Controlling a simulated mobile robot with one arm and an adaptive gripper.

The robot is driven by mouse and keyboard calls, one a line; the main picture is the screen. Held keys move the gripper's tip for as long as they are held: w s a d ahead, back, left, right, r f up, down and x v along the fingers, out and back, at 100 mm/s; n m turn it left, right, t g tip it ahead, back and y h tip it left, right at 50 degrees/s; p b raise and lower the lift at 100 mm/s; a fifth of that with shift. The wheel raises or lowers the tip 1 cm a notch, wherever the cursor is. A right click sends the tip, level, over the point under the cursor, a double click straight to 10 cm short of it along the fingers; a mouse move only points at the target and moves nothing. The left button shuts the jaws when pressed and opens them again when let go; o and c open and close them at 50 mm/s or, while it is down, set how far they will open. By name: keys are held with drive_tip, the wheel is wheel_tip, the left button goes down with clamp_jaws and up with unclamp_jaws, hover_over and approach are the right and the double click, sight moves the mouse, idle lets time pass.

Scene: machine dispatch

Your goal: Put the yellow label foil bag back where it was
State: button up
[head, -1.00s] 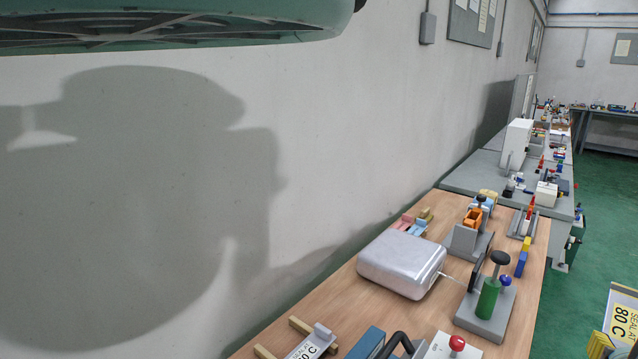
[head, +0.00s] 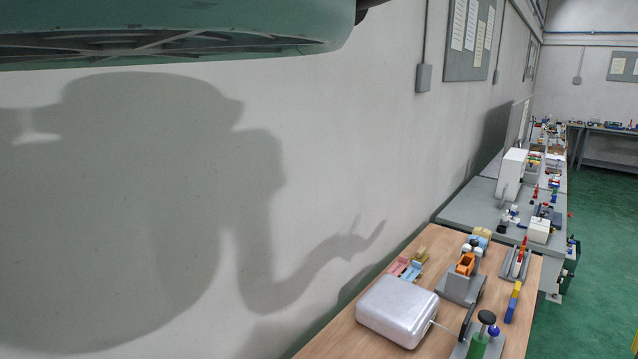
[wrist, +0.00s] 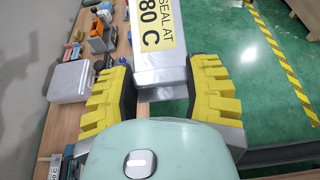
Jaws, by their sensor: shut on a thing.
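The yellow label foil bag (wrist: 157,28) is in the wrist view, a silvery-white bag with a yellow label reading "SEAL AT 80 C". My gripper (wrist: 162,80) is shut on it, with its yellow-padded fingers on either side of the bag's lower part. The bag reaches past the top edge of the wrist view, so its far end is cut off. It is held over the green floor, beside the wooden table's edge. Neither my gripper nor the bag shows in the head view now.
Grey benches with small items stand beyond. Open green floor lies right.

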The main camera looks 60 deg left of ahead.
drive_tip(key=s+r+n+g+y+p, duration=0.1)
drive_tip(key=s+r+n+y+p, duration=0.1)
drive_tip(key=r+p, duration=0.7)
drive_tip(key=shift+s+r+n+y+p, duration=0.35)
drive_tip(key=shift+s+y+p, duration=0.2)
drive_tip(key=shift+s, duration=0.4)
drive_tip(key=shift+a, duration=0.1)
